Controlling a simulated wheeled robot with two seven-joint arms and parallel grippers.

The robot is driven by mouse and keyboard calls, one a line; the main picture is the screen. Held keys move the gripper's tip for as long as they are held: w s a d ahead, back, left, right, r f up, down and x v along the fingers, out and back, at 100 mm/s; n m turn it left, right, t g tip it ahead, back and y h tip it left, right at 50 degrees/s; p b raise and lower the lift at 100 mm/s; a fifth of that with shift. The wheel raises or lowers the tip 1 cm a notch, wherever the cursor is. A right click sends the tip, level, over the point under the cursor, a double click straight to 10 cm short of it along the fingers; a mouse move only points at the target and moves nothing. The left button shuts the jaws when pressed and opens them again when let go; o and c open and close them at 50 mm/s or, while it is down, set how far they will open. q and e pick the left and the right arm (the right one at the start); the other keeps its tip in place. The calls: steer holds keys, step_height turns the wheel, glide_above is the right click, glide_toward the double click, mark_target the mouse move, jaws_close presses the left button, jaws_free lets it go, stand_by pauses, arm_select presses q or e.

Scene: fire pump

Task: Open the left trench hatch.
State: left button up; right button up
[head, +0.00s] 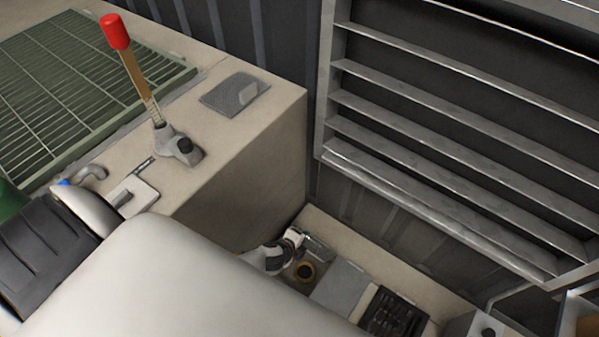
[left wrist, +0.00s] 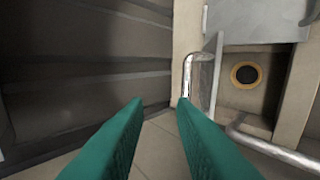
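In the left wrist view a thin grey hatch lid (left wrist: 215,75) stands steeply on edge, with a bright bar handle (left wrist: 187,72) on its left side. To its right is an open recess with a brass-ringed dark hole (left wrist: 246,74), which also shows in the head view (head: 304,271). My left gripper (left wrist: 160,103) has its two teal fingers apart with nothing between them. The handle lies just beyond the right fingertip; I cannot tell if they touch. In the head view my left gripper (head: 293,238) is small beside the hole, partly hidden by my arm. My right gripper is not in view.
A flat grey plate (head: 340,286) and a black slotted piece (head: 394,315) lie right of the hole. A louvred grille (head: 460,130) stands behind. A beige block (head: 245,160) with a red-tipped lever (head: 130,65) rises left. A metal pipe (left wrist: 270,146) crosses low right in the wrist view.

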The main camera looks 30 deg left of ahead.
arm_select(q)
steer(key=shift+s+r+p, duration=0.3)
steer(key=shift+r+p, duration=0.25)
steer(key=shift+r, duration=0.15)
steer(key=shift+s+r+p, duration=0.25)
steer(key=shift+r+p, duration=0.25)
steer(key=shift+r, duration=0.15)
